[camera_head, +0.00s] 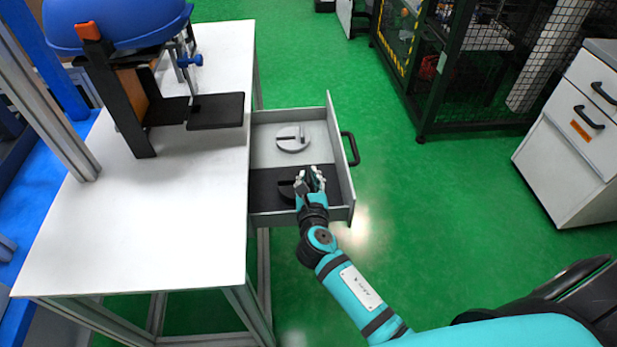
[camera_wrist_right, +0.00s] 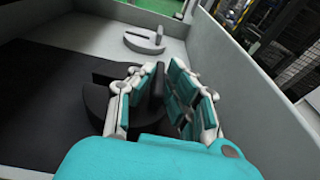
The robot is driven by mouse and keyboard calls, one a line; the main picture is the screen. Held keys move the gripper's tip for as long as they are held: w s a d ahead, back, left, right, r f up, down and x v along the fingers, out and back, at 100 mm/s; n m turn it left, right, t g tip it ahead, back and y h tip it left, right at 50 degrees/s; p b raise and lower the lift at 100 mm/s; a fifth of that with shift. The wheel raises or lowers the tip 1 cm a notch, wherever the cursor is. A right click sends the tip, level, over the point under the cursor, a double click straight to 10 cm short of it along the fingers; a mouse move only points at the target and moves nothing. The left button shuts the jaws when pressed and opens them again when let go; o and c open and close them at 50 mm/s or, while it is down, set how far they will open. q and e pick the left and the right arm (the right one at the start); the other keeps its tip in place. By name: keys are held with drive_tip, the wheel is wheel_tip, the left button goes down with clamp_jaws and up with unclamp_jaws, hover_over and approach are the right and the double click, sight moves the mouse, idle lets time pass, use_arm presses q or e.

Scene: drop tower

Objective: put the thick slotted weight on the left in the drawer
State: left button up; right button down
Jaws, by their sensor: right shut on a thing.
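The drawer (camera_head: 337,150) stands open beside the white table, and its grey wall (camera_wrist_right: 245,85) also shows in the right wrist view. A dark, thick slotted weight (camera_head: 285,190) is in the near part of the drawer, over a black mat. My right gripper (camera_head: 311,180) is shut on its upright post. In the right wrist view, the fingers (camera_wrist_right: 162,82) close around the post and partly hide the dark weight (camera_wrist_right: 97,104). Whether the weight touches the mat is hard to tell. My left gripper is not in view.
A light grey slotted weight (camera_head: 292,144) lies in the far part of the drawer. A black stand with a flat plate (camera_head: 215,111) and a blue rounded top (camera_head: 115,22) is on the white table (camera_head: 150,220). Green floor is clear right of the drawer.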

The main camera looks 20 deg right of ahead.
drive_tip(key=shift+w+r, duration=0.15)
drive_tip(key=shift+r, duration=0.25)
drive_tip(key=c, duration=1.7)
unclamp_jaws()
drive_tip(key=shift+f, duration=0.4)
drive_tip(key=o, duration=0.3)
drive_tip(key=shift+s, duration=0.2)
drive_tip(key=shift+o, duration=0.2)
drive_tip(key=shift+r, duration=0.1)
